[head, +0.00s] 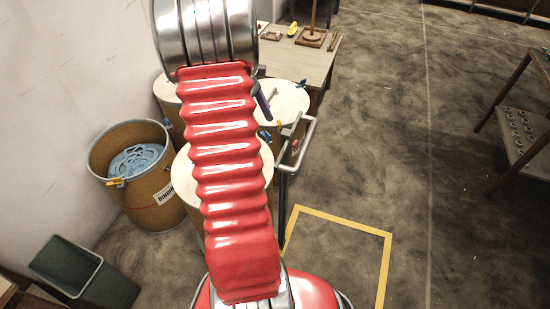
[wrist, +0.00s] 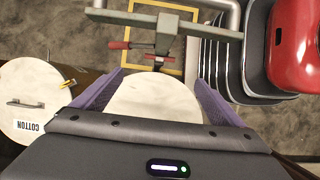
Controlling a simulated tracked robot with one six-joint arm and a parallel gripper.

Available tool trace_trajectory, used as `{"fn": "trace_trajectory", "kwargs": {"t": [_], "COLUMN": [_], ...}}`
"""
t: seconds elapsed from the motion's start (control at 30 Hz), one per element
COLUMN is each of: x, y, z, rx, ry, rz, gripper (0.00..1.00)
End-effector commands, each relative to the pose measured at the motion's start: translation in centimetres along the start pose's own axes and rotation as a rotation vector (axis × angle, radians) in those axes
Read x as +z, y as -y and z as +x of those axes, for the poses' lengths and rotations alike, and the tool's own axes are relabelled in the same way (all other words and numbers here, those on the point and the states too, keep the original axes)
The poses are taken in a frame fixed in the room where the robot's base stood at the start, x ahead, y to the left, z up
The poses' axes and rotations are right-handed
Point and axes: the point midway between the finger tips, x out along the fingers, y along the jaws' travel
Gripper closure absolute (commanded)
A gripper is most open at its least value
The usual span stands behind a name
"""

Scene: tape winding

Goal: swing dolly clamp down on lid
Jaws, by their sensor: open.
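In the wrist view a round pale lid (wrist: 155,105) lies below and between my purple jaws. My gripper (wrist: 159,78) is open and empty above it. Beyond the lid's far edge is the metal dolly clamp (wrist: 165,42), with a red handle (wrist: 118,45) pointing left under a grey crossbar (wrist: 165,22). I cannot tell whether the clamp touches the lid. In the head view my red arm hides most of the gripper; one purple finger (head: 262,104) shows. The dolly's metal frame (head: 290,158) stands beside the lidded drums.
Another lid marked COTTON (wrist: 30,95) lies left. In the head view, an open drum (head: 165,200) holds blue coils, and a dark bin (head: 85,275) stands at lower left. A workbench (head: 300,55) is behind.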

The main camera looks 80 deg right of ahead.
Motion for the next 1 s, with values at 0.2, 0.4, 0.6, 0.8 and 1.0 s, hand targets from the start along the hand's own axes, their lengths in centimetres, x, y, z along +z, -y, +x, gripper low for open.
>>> {"fn": "trace_trajectory", "kwargs": {"t": [0.2,0.4,0.6,0.8,1.0], "x": [0.2,0.1,0.2,0.2,0.2], "y": [-0.2,-0.1,-0.1,0.0,-0.1], "z": [0.2,0.3,1.6,4.4,7.5], "rx": [-0.003,-0.003,-0.005,-0.006,-0.006], "ry": [0.003,0.003,0.005,0.005,0.005], "rz": [-0.001,-0.001,-0.002,-0.002,-0.001], "gripper": [0.08,0.08,0.08,0.08,0.08]}}
